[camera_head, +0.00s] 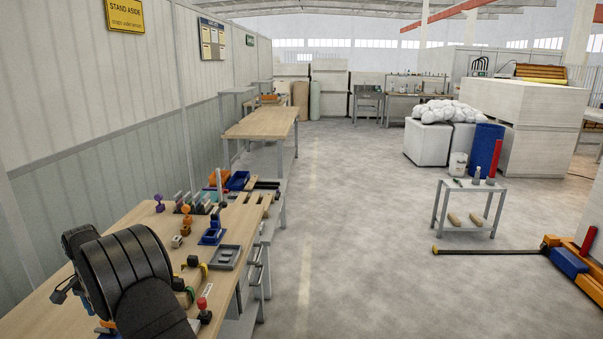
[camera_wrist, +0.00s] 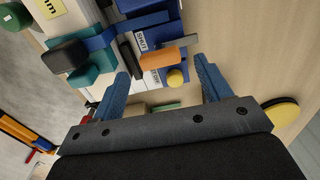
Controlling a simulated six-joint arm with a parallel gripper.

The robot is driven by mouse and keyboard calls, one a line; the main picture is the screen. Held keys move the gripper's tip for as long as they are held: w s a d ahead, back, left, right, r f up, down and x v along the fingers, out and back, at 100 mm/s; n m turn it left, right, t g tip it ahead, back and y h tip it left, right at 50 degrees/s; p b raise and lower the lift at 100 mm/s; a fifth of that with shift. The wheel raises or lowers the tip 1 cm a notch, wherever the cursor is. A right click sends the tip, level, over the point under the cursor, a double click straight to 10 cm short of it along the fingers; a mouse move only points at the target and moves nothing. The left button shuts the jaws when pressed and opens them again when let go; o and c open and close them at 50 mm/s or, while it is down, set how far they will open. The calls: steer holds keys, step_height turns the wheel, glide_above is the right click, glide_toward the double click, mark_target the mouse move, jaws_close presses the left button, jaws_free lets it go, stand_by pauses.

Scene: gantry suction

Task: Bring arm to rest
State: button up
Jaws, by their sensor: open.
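My gripper (camera_wrist: 161,68) shows in the wrist view with its two blue fingers spread wide apart, and nothing is held between them. Beyond the fingers are an orange block (camera_wrist: 165,55), a yellow round piece (camera_wrist: 177,77) and a white block marked SHUT (camera_wrist: 151,41). Whether the fingers touch any of these is hard to tell. In the head view my black arm is bent low over the near left end of the wooden workbench (camera_head: 45,309). It hides part of the bench top, and the fingertips cannot be made out there.
On the bench stand a grey tray (camera_head: 224,257), a blue holder (camera_head: 214,232), a red-topped piece (camera_head: 202,303) and several small coloured parts. A panelled wall (camera_head: 90,130) runs along the left. The floor aisle (camera_head: 345,220) to the right is clear up to a small grey table (camera_head: 470,187).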

step_height(320, 180, up, 14)
step_height(320, 180, down, 18)
steer(key=shift+r, duration=0.2)
steer(key=shift+r+n, duration=0.25)
steer(key=shift+n, duration=0.55)
steer(key=n, duration=1)
steer(key=shift+n, duration=2.2)
